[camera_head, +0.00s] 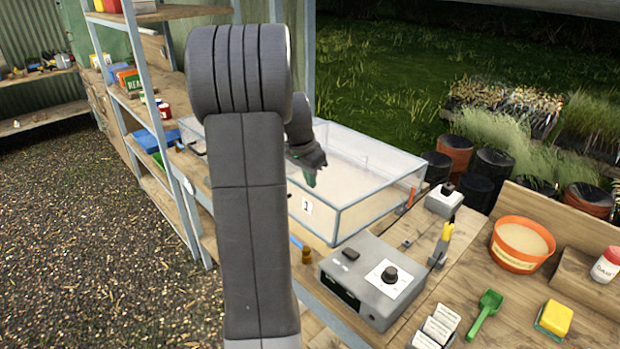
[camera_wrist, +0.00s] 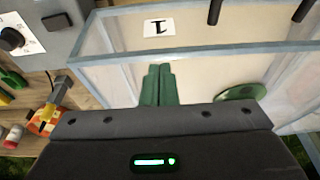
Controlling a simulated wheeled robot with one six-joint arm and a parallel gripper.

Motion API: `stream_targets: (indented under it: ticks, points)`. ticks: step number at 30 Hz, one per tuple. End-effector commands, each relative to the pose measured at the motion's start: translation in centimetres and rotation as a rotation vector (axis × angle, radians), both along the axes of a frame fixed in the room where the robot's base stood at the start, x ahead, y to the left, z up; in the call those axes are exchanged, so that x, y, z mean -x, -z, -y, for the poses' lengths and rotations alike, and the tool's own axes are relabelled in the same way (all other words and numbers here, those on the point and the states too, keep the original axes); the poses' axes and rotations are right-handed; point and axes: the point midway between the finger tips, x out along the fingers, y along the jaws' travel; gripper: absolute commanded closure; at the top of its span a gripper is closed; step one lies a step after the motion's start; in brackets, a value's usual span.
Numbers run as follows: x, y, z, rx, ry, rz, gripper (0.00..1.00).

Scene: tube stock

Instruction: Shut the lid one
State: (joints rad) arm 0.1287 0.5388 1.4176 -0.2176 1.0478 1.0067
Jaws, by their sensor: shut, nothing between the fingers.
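The clear box (camera_head: 375,209) has a pale frame and a white card (camera_head: 307,206) marked 1 on its near wall. The card also shows upside down in the wrist view (camera_wrist: 159,27). I cannot make out the clear lid apart from the box or tell how it stands. My gripper (camera_head: 310,180) is over the box, behind the near top rim in the head view. Its green fingers (camera_wrist: 160,72) are shut together and empty, close to the frame bar (camera_wrist: 195,53) in the wrist view. I cannot tell if they touch anything.
A grey control unit (camera_head: 372,282) with a dial stands at the box's near right. A green round thing (camera_wrist: 240,92) shows beside my fingers. An orange tub (camera_head: 522,245), green scoop (camera_head: 485,311) and yellow sponge (camera_head: 555,318) are on the right bench. Shelves (camera_head: 150,110) stand left.

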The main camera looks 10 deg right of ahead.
Motion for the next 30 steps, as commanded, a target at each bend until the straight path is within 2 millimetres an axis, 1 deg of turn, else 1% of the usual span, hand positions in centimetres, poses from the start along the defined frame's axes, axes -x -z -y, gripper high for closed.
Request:
stream_targets:
  ticks: [3,14,17,20,27,30]
  points:
    - [0.0,0.5,-0.1,0.000,0.000,0.001,1.00]
    - [0.0,0.6,-0.1,0.000,0.000,0.001,1.00]
    - [0.1,1.1,-0.2,0.000,-0.001,0.000,1.00]
    - [0.3,2.1,-0.5,-0.001,-0.002,-0.001,1.00]
    - [0.9,5.9,-1.6,-0.001,-0.001,-0.001,1.00]
    - [1.1,7.2,-1.9,0.000,-0.002,0.000,1.00]
